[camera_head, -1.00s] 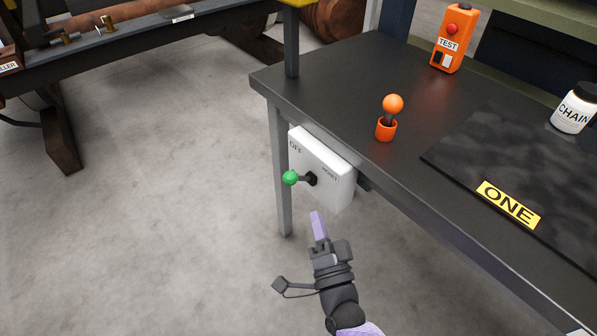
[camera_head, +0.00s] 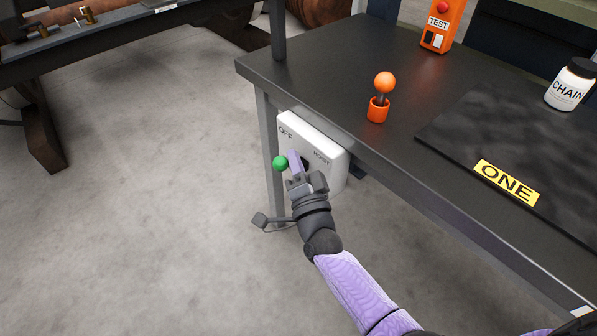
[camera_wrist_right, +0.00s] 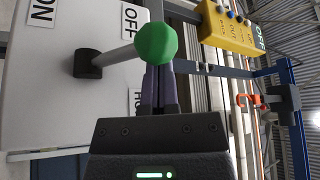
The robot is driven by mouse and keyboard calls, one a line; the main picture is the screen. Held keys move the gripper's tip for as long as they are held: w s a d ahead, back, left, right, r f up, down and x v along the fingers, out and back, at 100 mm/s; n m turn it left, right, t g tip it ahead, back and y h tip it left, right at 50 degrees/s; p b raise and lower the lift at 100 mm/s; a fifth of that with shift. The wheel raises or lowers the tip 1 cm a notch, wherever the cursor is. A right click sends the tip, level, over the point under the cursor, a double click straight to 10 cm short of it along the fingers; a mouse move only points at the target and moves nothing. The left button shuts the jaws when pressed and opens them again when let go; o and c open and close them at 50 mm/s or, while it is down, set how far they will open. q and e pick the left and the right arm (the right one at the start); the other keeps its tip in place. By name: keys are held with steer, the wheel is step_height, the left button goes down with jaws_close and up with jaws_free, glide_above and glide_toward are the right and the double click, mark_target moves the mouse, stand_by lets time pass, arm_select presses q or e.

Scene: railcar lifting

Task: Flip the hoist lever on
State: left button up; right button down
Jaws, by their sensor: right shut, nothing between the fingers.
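The hoist box is a white panel (camera_head: 329,160) hung under the front edge of the dark table, with OFF and HOIST labels showing in the head view. Its lever ends in a green knob (camera_head: 280,163) at the left, on the OFF side. In the right wrist view the knob (camera_wrist_right: 156,43) stands on a grey rod (camera_wrist_right: 118,56) from a black pivot (camera_wrist_right: 87,64). My right gripper (camera_head: 293,160) is shut and empty, its fingertips close beside the knob; whether they touch it I cannot tell. The fingers (camera_wrist_right: 159,90) show just below the knob in the wrist view. My left gripper is not in view.
On the table (camera_head: 325,80) stand an orange-knobbed stick in an orange cup (camera_head: 378,108), an orange TEST box (camera_head: 439,27) and a white CHAIN jar (camera_head: 569,88). A dark mat with a yellow ONE label (camera_head: 506,182) lies at right.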

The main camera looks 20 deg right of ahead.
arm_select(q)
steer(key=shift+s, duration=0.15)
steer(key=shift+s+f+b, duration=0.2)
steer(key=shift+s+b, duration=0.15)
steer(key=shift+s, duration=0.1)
arm_select(e)
steer(key=shift+s+a+f+n, duration=0.1)
steer(key=shift+a+f+n, duration=0.1)
steer(key=shift+n, duration=0.3)
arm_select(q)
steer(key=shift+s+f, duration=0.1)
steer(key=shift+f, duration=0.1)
arm_select(e)
steer(key=shift+a+f+n+t, duration=0.1)
steer(key=shift+f+n+t, duration=0.05)
steer(key=shift+n+t, duration=0.15)
arm_select(q)
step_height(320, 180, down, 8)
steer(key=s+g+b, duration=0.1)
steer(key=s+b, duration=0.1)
steer(key=b, duration=0.7)
steer(key=shift+b, duration=0.3)
arm_select(e)
step_height(320, 180, down, 7)
steer(key=a+n+g+y, duration=0.1)
steer(key=n+y, duration=1.1)
steer(key=n, duration=0.8)
steer(key=shift+s+a+n+y, duration=0.3)
steer(key=shift+s+a+y, duration=0.05)
steer(key=shift+y, duration=0.05)
